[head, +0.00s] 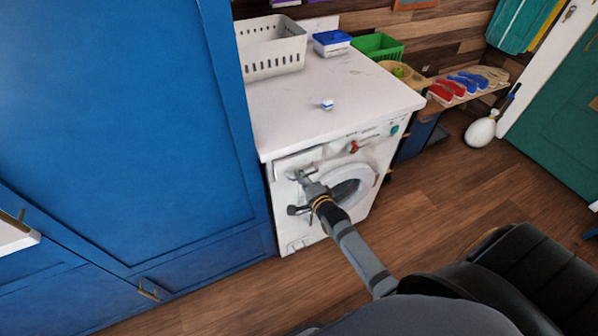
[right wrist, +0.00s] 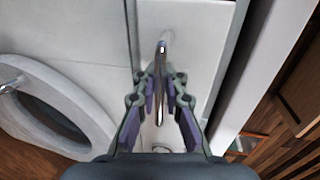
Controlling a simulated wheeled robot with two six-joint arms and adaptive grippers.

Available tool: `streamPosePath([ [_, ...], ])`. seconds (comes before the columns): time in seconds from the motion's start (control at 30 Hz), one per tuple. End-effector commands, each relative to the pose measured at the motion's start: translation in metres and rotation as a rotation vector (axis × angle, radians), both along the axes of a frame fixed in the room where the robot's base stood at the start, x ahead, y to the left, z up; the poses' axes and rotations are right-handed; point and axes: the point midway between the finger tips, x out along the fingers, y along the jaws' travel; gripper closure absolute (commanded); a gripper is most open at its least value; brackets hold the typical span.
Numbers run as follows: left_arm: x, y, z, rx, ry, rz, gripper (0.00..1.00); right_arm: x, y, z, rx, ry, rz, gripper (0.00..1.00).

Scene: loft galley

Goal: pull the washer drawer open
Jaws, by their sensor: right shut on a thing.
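The white washer (head: 294,221) stands under the counter, with its drawer (head: 284,166) at the upper left of its front. The drawer front looks about flush with the washer in the head view; a small gap would be hard to see. My right gripper (head: 303,178) is at the drawer's metal handle. In the right wrist view, the fingers of my right gripper (right wrist: 161,98) are on either side of the upright handle bar (right wrist: 160,65) and shut on it. The fingers hide part of the handle. My left gripper is out of view.
The round washer door (head: 371,180) is right of the drawer, below a red knob (head: 352,147). A blue cabinet (head: 130,120) stands close on the left. The white counter (head: 290,110) overhead holds a white basket (head: 272,62). Wood floor (head: 440,210) in front is mostly clear.

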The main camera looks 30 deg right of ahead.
Motion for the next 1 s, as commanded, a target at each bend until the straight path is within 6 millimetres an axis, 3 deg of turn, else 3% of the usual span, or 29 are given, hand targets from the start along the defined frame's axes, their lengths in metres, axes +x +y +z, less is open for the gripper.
streamPosePath([
  [0.03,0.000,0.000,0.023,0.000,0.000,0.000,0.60,-0.012,0.000,0.008,0.001,0.012,0.000,1.00],
  [0.1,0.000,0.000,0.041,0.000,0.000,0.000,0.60,-0.032,0.000,0.009,0.003,0.015,-0.002,1.00],
  [0.3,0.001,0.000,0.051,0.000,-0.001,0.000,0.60,-0.085,0.000,0.001,0.002,0.011,-0.001,1.00],
  [0.4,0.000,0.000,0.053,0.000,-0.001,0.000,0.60,-0.101,0.000,0.000,0.002,0.008,-0.001,1.00],
  [0.8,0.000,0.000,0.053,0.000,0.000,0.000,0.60,-0.110,0.000,0.000,0.001,0.004,-0.001,1.00],
  [0.83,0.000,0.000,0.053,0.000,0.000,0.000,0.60,-0.110,0.000,0.000,0.001,0.004,-0.001,0.91],
  [1.0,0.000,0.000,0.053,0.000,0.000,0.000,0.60,-0.110,0.000,0.000,0.001,0.004,-0.001,0.68],
])
